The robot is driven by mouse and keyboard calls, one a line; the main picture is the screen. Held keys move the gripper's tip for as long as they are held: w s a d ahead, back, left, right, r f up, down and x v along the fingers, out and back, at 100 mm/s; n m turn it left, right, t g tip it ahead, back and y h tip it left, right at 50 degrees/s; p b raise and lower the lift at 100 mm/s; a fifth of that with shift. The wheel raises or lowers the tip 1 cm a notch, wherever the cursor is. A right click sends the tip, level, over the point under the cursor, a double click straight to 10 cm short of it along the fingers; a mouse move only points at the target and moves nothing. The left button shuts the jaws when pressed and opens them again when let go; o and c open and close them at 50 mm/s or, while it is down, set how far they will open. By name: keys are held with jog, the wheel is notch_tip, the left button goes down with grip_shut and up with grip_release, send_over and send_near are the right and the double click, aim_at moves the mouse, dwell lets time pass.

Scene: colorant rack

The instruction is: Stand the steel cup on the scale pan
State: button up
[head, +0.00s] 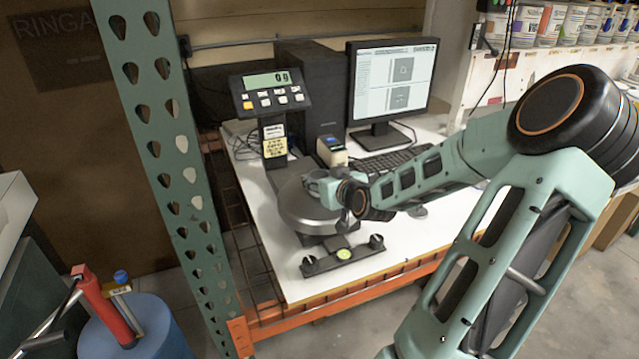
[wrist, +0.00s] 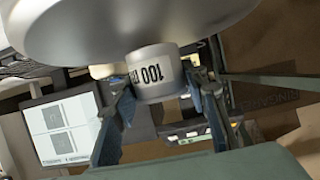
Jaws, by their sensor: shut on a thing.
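The steel cup (wrist: 152,76) is a small pale grey cylinder with a black "100" marking, upside down in the tilted wrist view. My gripper (wrist: 158,88) is shut on it, one finger on each side. The scale pan (wrist: 70,25) is the large round grey surface at the top of that view, close to the cup. In the head view my gripper (head: 328,189) is over the right part of the round scale pan (head: 298,212). The cup is hard to make out there. I cannot tell whether the cup touches the pan. The scale display (head: 267,80) reads 0 g.
A small device with a white label (head: 332,151) stands just behind the pan. A keyboard (head: 396,168) and a monitor (head: 390,80) are behind my arm. A dark bar with knobs (head: 342,255) lies in front of the pan. A green perforated post (head: 170,140) rises at the left.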

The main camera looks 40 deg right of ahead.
jog(key=shift+f, duration=0.4)
jog(key=shift+f, duration=0.2)
jog(key=o, duration=1.3)
jog(key=shift+s+r, duration=0.2)
jog(key=shift+r, duration=0.1)
jog(key=p+v, duration=0.2)
jog(key=v, duration=0.8)
jog(key=shift+s, duration=0.2)
jog(key=shift+s+a+r+p, duration=0.25)
jog(key=shift+s+p, duration=0.15)
jog(key=shift+s, duration=0.15)
